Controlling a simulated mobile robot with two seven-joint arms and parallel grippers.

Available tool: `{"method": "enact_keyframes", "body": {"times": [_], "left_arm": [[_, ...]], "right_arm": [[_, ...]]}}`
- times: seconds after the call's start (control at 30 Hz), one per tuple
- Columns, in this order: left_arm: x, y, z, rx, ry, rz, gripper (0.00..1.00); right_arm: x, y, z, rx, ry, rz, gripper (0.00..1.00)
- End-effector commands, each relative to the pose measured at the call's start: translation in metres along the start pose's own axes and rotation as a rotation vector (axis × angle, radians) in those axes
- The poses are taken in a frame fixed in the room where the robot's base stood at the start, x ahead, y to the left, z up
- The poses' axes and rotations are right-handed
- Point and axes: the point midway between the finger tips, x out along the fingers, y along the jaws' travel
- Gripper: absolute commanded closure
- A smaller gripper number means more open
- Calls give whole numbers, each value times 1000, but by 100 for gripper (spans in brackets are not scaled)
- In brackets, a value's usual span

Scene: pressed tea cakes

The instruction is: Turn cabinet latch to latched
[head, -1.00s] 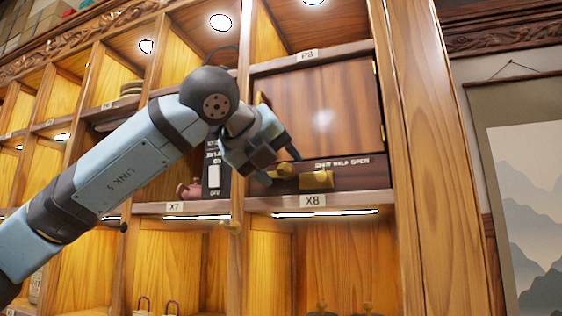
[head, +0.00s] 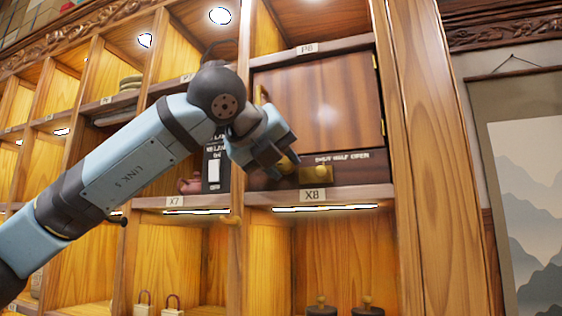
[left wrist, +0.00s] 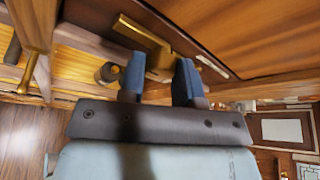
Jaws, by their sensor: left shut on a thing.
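A dark wooden cabinet door (head: 325,105) stands closed in the upper right bay. Low at its left side is a brass latch piece (head: 290,160), partly hidden by my left gripper (head: 284,164). The gripper is shut on this brass piece. In the left wrist view, the gripper's two blue-grey fingers (left wrist: 160,80) stand on either side of a brass block (left wrist: 160,60). My right gripper is not in view.
A brass block (head: 318,174) sits on the dark strip lettered "SHUT HALF OPEN", just right of the gripper. A black switch panel (head: 214,172) and a pinkish figure (head: 190,185) are on the left. Shelf dividers surround the arm.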

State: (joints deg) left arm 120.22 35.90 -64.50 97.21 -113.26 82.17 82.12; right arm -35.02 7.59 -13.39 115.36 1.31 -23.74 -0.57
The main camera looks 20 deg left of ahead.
Motion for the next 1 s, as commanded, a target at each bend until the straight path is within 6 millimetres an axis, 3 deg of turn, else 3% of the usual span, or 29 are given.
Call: {"method": "enact_keyframes", "body": {"times": [0.27,1.0], "left_arm": [[1,-1,-2,142,1,59,92],[0,-4,-2,785,-1,326,92]], "right_arm": [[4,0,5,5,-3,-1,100],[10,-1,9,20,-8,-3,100]]}}
